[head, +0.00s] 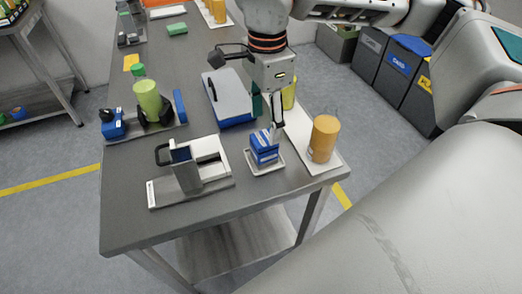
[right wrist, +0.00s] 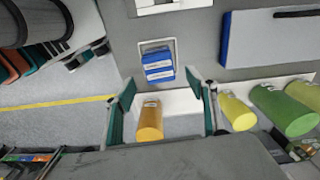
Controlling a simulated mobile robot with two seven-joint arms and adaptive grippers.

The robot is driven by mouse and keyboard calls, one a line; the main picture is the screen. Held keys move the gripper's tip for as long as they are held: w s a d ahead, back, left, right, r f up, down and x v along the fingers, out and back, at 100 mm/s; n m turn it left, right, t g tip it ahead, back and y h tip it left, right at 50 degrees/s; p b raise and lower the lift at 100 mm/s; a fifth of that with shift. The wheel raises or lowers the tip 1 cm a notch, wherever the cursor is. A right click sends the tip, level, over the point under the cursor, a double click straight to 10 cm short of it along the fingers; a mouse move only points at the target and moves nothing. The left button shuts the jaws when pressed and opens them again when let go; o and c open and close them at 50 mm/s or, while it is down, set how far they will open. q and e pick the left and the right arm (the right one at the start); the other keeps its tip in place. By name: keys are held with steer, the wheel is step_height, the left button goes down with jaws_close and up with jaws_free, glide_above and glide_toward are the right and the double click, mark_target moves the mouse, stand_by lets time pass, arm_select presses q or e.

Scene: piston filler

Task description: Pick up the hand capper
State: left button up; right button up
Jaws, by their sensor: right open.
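I cannot tell for sure which thing is the hand capper. A blue block with white bands (head: 265,147) sits in a small white tray (head: 280,164) near the table's front right; it also shows in the right wrist view (right wrist: 158,65). A small blue and black device (head: 112,124) stands at the table's left edge. A grey device with a black handle (head: 186,172) stands on a pale base at the front. My right gripper (head: 269,117) is open and empty, pointing down above and behind the blue block; its spread fingers show in the right wrist view (right wrist: 163,97). My left gripper is out of view.
An orange bottle (head: 323,138) and a yellow bottle (head: 289,93) stand on a white mat at the right edge. A blue and grey case (head: 229,98) lies left of my gripper. A green bottle (head: 148,100) stands in a black holder.

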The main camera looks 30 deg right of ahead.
mark_target(264, 137)
steer(key=shift+s+f, duration=0.1)
steer(key=shift+f, duration=0.75)
steer(key=f, duration=0.5)
steer(key=shift+a+f+b, duration=0.2)
steer(key=shift+f+b, duration=0.1)
steer(key=shift+f, duration=0.05)
steer(key=c, duration=1.4)
